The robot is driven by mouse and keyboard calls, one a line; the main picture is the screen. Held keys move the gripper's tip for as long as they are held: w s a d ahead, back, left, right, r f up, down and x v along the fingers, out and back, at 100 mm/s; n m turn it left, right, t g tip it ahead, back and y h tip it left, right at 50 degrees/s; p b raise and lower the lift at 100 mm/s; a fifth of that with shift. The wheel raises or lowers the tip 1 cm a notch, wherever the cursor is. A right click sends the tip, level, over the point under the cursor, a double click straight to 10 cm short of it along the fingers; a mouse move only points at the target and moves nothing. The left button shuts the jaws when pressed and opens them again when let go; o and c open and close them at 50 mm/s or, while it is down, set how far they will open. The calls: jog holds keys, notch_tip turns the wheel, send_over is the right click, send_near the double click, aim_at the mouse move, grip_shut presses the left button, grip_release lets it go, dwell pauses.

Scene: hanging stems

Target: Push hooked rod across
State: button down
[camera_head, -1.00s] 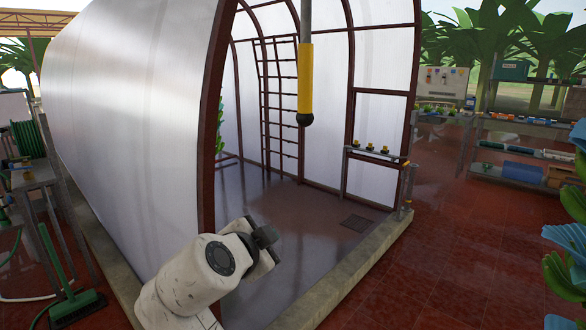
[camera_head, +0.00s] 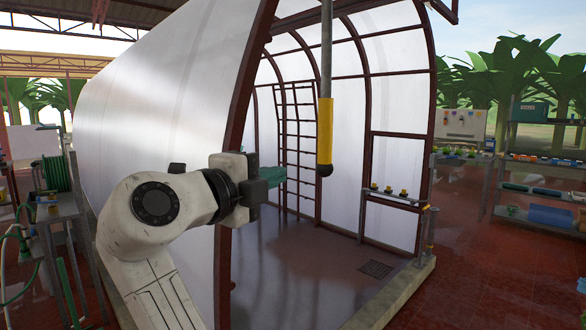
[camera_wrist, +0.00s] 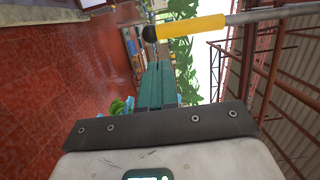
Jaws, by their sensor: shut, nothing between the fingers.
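The hanging rod (camera_head: 326,75) comes down from above in the head view. It is a grey bar with a yellow sleeve (camera_head: 325,132) and a dark rounded tip (camera_head: 323,170). Any hook on it is out of view. My gripper (camera_head: 284,176) is shut and empty, with its green fingers pointing right toward the rod's lower end. In the head view a gap shows between the fingertips and the rod. In the wrist view the yellow sleeve (camera_wrist: 190,28) and dark tip lie just beyond the shut fingers (camera_wrist: 157,68). I cannot tell the exact distance in depth.
A curved greenhouse with a translucent wall (camera_head: 170,95) and dark red ribs stands around the rod. A ladder-like rack (camera_head: 297,140) is behind it. The floor inside (camera_head: 300,255) looks clear.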

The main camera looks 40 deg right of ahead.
jog(key=p, duration=0.5)
send_near(321, 162)
jog(key=x, duration=0.5)
jog(key=shift+d+r, duration=0.2)
jog(key=shift+r, duration=0.05)
jog(key=shift+w+d+f, duration=0.1)
jog(key=shift+w+d, duration=0.15)
jog(key=shift+d, duration=0.45)
jog(key=shift+d+f+b, duration=0.15)
jog(key=shift+d+b, duration=0.1)
jog(key=shift+b, duration=0.1)
jog(key=s+b+x, duration=0.2)
jog(key=b+x, duration=0.5)
jog(key=x, duration=0.5)
jog(key=shift+d, duration=0.6)
jog(key=shift+s+r, duration=0.15)
jog(key=shift+r, duration=0.1)
jog(key=shift+s+f, duration=0.1)
